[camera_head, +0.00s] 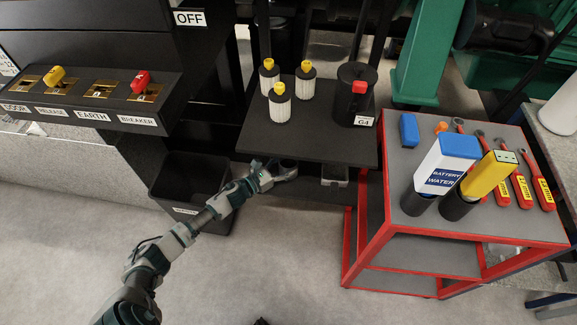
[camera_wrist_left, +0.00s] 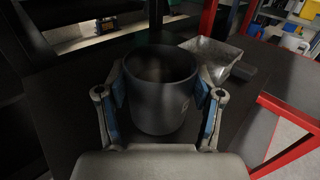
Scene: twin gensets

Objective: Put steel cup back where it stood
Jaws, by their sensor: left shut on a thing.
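The steel cup (camera_wrist_left: 160,92) shows in the left wrist view as a dark grey, open-topped cylinder, upright between my finger pads. My left gripper (camera_wrist_left: 161,98) is shut on it, one finger on each side. In the head view my left gripper (camera_head: 277,173) is at the front edge of the black upper shelf (camera_head: 310,145), reaching in low at its left part. There the shelf edge and gripper mostly hide the cup. Below the cup is a dark flat surface (camera_wrist_left: 65,110); I cannot tell whether the cup touches it. My right gripper is not in view.
A metal scoop (camera_wrist_left: 218,57) lies right beside the cup. White filters (camera_head: 280,108) and a black canister (camera_head: 354,95) stand on the upper shelf. A red-framed cart (camera_head: 400,235) with bottles and wrenches stands right. A black bin (camera_head: 190,190) is left of my gripper.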

